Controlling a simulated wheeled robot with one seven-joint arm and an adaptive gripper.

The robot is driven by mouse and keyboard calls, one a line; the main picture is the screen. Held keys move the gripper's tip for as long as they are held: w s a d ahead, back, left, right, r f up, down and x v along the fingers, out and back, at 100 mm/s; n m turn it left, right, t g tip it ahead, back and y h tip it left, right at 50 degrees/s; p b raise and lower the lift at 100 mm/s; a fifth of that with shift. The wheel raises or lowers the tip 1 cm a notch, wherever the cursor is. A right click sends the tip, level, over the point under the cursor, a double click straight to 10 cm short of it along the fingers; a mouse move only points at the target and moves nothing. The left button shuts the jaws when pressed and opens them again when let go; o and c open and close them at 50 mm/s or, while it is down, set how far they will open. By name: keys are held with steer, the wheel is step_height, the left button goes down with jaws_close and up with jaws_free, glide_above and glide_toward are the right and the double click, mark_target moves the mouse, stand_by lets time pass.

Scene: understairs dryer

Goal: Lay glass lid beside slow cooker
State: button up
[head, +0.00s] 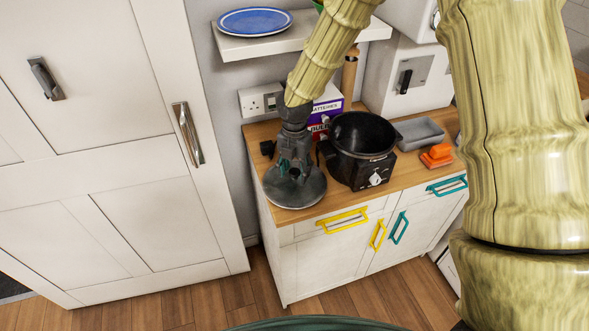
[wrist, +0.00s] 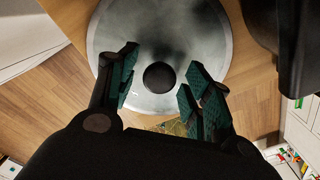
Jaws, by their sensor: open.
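The glass lid (head: 306,196) lies on the wooden counter to the left of the slow cooker, close to the counter's front left corner. It also shows in the wrist view (wrist: 205,40), with its dark round knob (wrist: 159,76) in the middle. The black slow cooker (head: 362,140) stands uncovered on the counter, with a white dial on its front; its dark edge shows at the upper right of the wrist view (wrist: 262,30). My gripper (head: 294,174) is above the lid. In the wrist view its fingers (wrist: 160,85) are spread on either side of the knob, apart from it.
Boxes (head: 322,115) stand behind the cooker. A grey tray (head: 420,133) and an orange object (head: 437,156) are to its right. A shelf with a blue plate (head: 255,21) hangs above. A tall white cabinet (head: 120,140) stands left of the counter.

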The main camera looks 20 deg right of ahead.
mark_target(294, 171)
step_height(294, 171, up, 12)
steer(key=b, duration=0.2)
stand_by(0.6)
steer(key=shift+r, duration=0.1)
